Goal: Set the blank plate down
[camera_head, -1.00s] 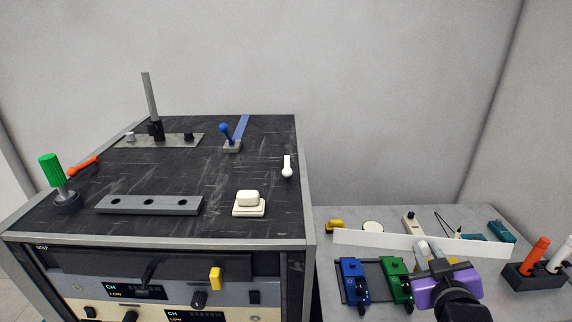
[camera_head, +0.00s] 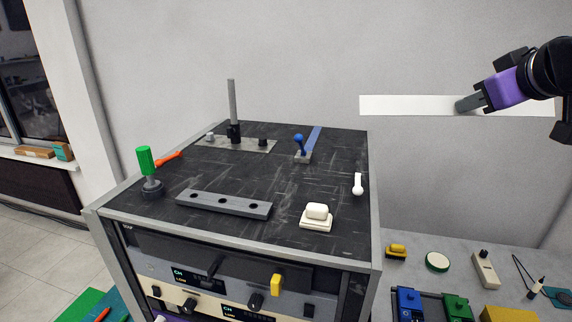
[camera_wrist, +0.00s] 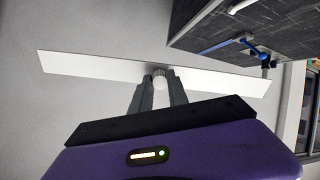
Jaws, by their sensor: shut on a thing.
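The blank plate (camera_head: 412,105) is a long, thin white strip. My gripper (camera_head: 470,103) is shut on it near its middle and holds it level in the air, to the right of the cabinet and above the side table. In the wrist view the plate (camera_wrist: 95,68) spans most of the picture, and my gripper's fingers (camera_wrist: 160,90) close on a round, pale knob at its middle. The knob is hidden in the head view. The plate touches nothing but my gripper.
The black-topped cabinet (camera_head: 285,180) carries a grey bar with holes (camera_head: 222,204), a white block (camera_head: 317,214), a blue-knobbed lever (camera_head: 300,146), a green-handled tool (camera_head: 146,165) and an upright post (camera_head: 232,105). The grey side table (camera_head: 400,275) holds blue (camera_head: 407,303) and green (camera_head: 456,308) clamps.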

